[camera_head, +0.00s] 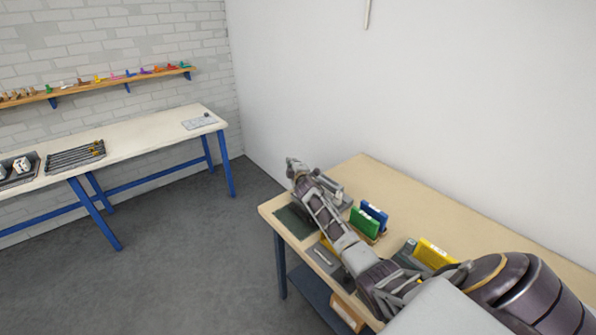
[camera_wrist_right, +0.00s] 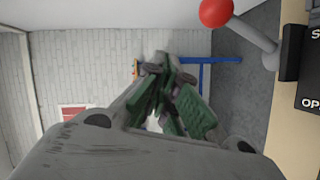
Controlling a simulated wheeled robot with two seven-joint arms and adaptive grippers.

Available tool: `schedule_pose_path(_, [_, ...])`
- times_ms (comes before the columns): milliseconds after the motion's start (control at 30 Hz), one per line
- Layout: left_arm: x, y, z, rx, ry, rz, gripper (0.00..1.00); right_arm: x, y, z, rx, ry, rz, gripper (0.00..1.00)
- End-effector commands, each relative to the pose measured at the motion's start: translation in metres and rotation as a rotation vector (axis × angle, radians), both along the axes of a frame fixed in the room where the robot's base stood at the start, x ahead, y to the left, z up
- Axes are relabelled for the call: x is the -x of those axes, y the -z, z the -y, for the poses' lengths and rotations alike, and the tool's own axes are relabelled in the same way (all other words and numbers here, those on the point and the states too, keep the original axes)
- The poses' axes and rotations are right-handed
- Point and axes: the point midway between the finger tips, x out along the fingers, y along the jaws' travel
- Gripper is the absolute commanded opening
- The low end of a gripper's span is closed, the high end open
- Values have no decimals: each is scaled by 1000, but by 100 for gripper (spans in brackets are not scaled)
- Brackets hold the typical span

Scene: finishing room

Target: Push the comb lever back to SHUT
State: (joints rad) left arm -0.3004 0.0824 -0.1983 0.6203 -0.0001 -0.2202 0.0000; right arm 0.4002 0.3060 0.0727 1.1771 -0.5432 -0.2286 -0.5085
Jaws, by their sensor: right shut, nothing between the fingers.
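The comb lever shows in the right wrist view as a grey rod (camera_wrist_right: 252,38) with a red ball knob (camera_wrist_right: 215,12). It comes out of a dark housing (camera_wrist_right: 308,70) at the right edge, with cut-off white lettering, "S" above and "OP" below. My right gripper (camera_wrist_right: 165,65) is shut and empty, its green-padded fingers left of and below the knob in that picture, apart from it. In the head view the right gripper (camera_head: 292,165) is over the far end of the wooden table, beside a grey machine (camera_head: 342,197) partly hidden by my arm. My left gripper is out of view.
On the wooden table (camera_head: 420,205) stand green (camera_head: 363,223) and blue (camera_head: 376,212) upright items, a yellow item (camera_head: 435,253) and a dark mat (camera_head: 293,222). A white wall rises behind. A blue-legged bench (camera_head: 150,135) stands at the left, with open floor (camera_head: 190,235) between.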

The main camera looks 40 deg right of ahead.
Motion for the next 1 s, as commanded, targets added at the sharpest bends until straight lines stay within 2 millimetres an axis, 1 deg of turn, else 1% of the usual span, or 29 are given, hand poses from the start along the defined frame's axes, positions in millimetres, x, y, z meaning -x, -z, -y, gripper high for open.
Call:
schedule_pose_path(433, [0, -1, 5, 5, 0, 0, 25, 17, -3, -5, 0, -1, -1, 0])
schedule_pose_path(1000, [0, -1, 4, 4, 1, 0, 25, 55, -13, -16, 1, -1, 0, 0])
